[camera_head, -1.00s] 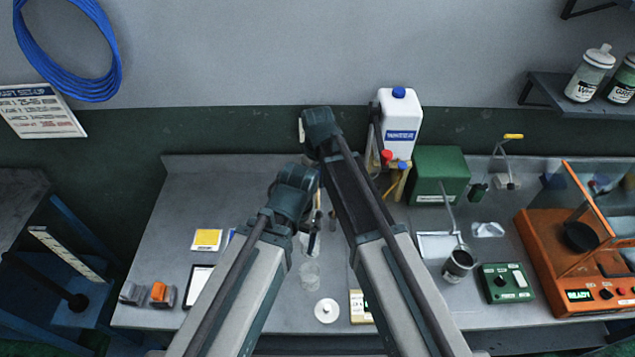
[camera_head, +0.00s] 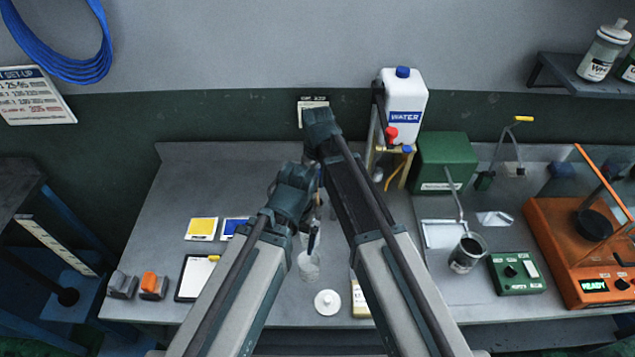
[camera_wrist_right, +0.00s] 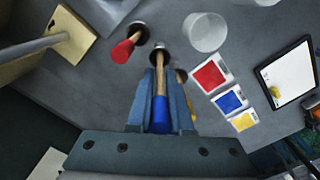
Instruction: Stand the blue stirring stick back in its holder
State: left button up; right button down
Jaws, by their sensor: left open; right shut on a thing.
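In the right wrist view, my right gripper (camera_wrist_right: 167,88) is shut on the blue stirring stick (camera_wrist_right: 160,115). The stick's blue end lies between the fingers, and its wooden shaft points away toward a round dark opening of the holder (camera_wrist_right: 160,54). I cannot tell whether its tip is inside. A red-ended stick (camera_wrist_right: 122,52) leans in a neighbouring opening. A yellow-ended stick is partly hidden behind a finger. In the head view, my right gripper is hidden behind the arms. My left gripper (camera_head: 314,238) points down above a clear beaker (camera_head: 309,268); its jaws are small and dark there.
Yellow (camera_head: 201,228) and blue cards, a clipboard (camera_head: 195,277) and a white round lid (camera_head: 327,302) lie on the bench.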

jog(key=shift+f+b, duration=1)
jog(key=shift+f, duration=0.3)
jog(key=c, duration=0.8)
grip_release()
jog(key=shift+o, duration=0.2)
jog(key=shift+r, duration=0.2)
notch_tip(320, 180, up, 14)
jog(key=p, duration=1.4)
jog(key=shift+f, duration=0.2)
jog(key=shift+f, duration=0.1)
